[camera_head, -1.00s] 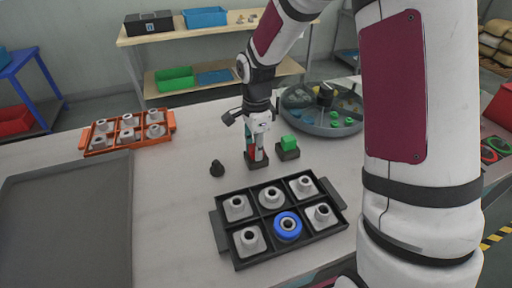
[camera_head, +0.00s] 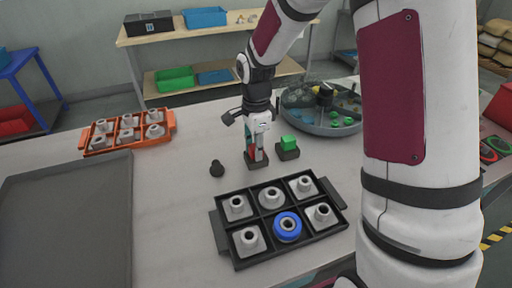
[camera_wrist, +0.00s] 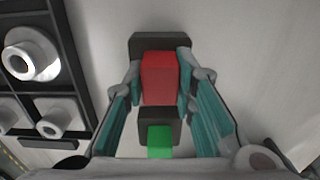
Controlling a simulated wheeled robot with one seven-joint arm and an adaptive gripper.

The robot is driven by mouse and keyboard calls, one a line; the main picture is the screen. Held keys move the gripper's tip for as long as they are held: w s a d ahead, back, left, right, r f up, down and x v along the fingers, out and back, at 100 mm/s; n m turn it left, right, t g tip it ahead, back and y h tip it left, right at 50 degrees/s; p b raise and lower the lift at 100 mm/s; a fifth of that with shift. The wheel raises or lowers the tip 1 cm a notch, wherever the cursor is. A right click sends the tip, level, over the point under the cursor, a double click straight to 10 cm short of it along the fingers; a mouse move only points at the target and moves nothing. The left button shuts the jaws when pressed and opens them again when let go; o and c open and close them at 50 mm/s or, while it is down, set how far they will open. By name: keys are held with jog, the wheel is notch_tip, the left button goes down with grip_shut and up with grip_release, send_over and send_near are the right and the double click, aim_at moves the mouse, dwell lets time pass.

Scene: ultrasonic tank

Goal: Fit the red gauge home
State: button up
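The red gauge (camera_wrist: 160,78) is a red block that stands in or on a dark block (camera_wrist: 160,42) on the table; how deep it sits cannot be told. In the head view the gauge (camera_head: 250,153) is mostly hidden by my gripper. My gripper (camera_head: 257,158) points down at it, low over the table. In the wrist view my gripper (camera_wrist: 160,76) has a teal-padded finger along each side of the gauge, seemingly touching and shut on it. A second dark block (camera_wrist: 158,122) with a green block (camera_wrist: 160,141) stands close beside it.
A black tray (camera_head: 220,233) with pale fittings and a blue ring (camera_head: 288,226) lies in front. A round grey tray (camera_head: 290,112) with small parts is behind right. An orange tray (camera_head: 171,121) sits at left.

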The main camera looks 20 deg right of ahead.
jog(key=o, duration=0.5)
jog(key=shift+f, duration=0.1)
jog(key=shift+c, duration=0.2)
notch_tip(320, 180, up, 12)
dwell(0.4)
jog(key=s+r+n+t, duration=0.2)
jog(key=s+r+n, duration=0.6)
jog(key=s, duration=0.4)
jog(key=s+n+t, duration=0.2)
jog(key=s+n, duration=0.8)
jog(key=s, duration=0.4)
jog(key=shift+d, duration=0.15)
